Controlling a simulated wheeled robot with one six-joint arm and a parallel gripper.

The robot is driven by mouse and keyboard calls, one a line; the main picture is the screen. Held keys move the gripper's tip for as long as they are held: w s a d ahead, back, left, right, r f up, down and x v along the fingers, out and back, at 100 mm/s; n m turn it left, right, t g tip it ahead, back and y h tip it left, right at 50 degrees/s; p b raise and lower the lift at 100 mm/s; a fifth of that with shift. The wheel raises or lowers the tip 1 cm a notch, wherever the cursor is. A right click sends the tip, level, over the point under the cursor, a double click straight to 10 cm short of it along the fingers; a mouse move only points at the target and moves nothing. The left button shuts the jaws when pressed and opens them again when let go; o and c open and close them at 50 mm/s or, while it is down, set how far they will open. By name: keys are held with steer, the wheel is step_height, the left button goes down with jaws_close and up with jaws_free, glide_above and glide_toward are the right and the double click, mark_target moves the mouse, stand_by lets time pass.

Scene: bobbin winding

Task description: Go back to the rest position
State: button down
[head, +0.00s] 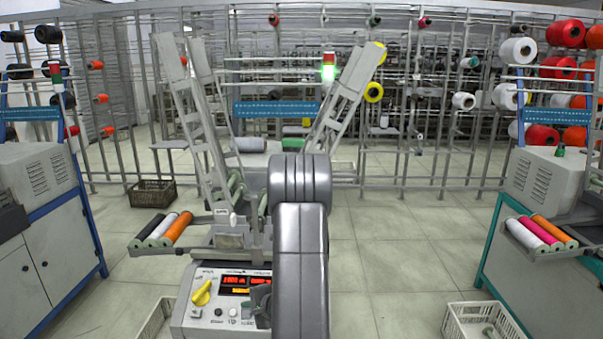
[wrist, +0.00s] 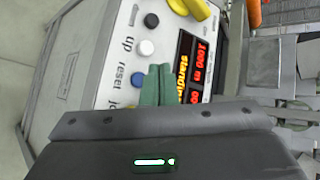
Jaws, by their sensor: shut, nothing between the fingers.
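My gripper (wrist: 157,84) shows in the wrist view as two green fingers, shut against each other with nothing between them. It is in front of the control panel (wrist: 118,92) of the winding machine, beside the red-lit display (wrist: 190,70). A white button (wrist: 146,48) and a blue button (wrist: 138,81) are close by; I cannot tell whether the fingertips touch the panel. In the head view my grey arm reaches forward and hides the panel's right side. The yellow knob (head: 202,292) is on its left.
A tray of black, white and orange bobbins (head: 163,230) juts out left of the machine. Other machines stand at left (head: 60,230) and right (head: 535,270). A pale crate (head: 485,322) lies at lower right. The floor (head: 395,260) right of my arm is clear.

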steer(key=shift+f+b, duration=0.25)
steer(key=shift+b, duration=0.15)
steer(key=shift+w+r+p, duration=0.1)
steer(key=shift+r+p, duration=0.35)
steer(key=shift+p, duration=0.55)
steer(key=shift+r+p, duration=0.15)
steer(key=shift+p, duration=1.1)
steer(key=shift+s+r+p, duration=0.2)
steer(key=shift+s+p, duration=0.05)
steer(key=shift+p, duration=0.5)
